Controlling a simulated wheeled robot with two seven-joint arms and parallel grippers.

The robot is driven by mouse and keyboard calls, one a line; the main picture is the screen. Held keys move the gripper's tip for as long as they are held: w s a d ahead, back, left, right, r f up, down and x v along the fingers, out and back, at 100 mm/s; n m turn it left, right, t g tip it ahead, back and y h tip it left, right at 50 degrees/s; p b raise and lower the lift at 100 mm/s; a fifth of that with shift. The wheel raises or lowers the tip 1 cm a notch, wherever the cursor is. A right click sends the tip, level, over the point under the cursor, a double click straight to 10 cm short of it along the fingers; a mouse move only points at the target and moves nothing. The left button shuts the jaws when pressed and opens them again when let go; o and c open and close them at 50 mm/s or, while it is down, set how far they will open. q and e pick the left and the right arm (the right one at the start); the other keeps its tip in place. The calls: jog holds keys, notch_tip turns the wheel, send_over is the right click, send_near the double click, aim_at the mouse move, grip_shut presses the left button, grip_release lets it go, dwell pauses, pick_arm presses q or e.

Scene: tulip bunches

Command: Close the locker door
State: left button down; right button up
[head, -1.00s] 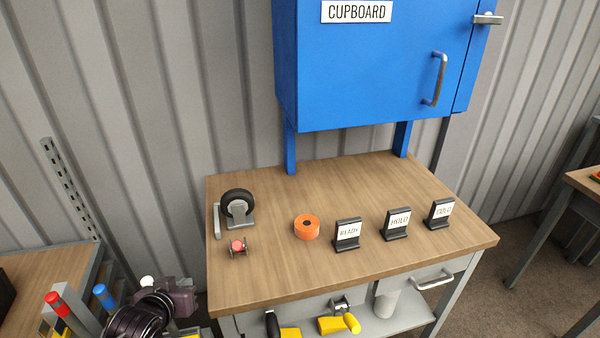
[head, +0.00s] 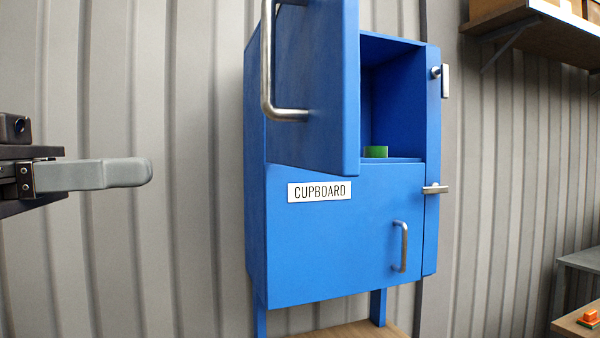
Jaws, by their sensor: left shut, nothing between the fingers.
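A blue locker (head: 257,240) labelled CUPBOARD stands above a bench against the corrugated wall. Its upper door (head: 315,110) is open and swung out toward me, hinged on the left, with a metal bar handle (head: 267,70) on its outer face. The top of the door is cut off by the frame. The upper compartment (head: 400,105) is exposed on the right. The lower door (head: 350,235) is shut, with its own handle (head: 404,247). My left gripper (head: 146,172) is at the left, shut and empty, apart from the open door. My right gripper is not in view.
A green roll (head: 376,152) sits inside the upper compartment. Two metal latches (head: 445,80) (head: 434,189) are on the locker's right strip. A wooden shelf (head: 520,15) is at upper right. Space between my left gripper and the door is clear.

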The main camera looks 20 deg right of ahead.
pick_arm(q)
jog(key=s, duration=0.2)
jog(key=p, duration=0.4)
send_near(340, 165)
jog(key=shift+g, duration=0.3)
jog(key=d, duration=0.6)
jog(key=shift+s+r, duration=0.1)
jog(key=shift+r, duration=0.2)
jog(key=shift+d+f, duration=0.1)
jog(key=shift+d, duration=0.35)
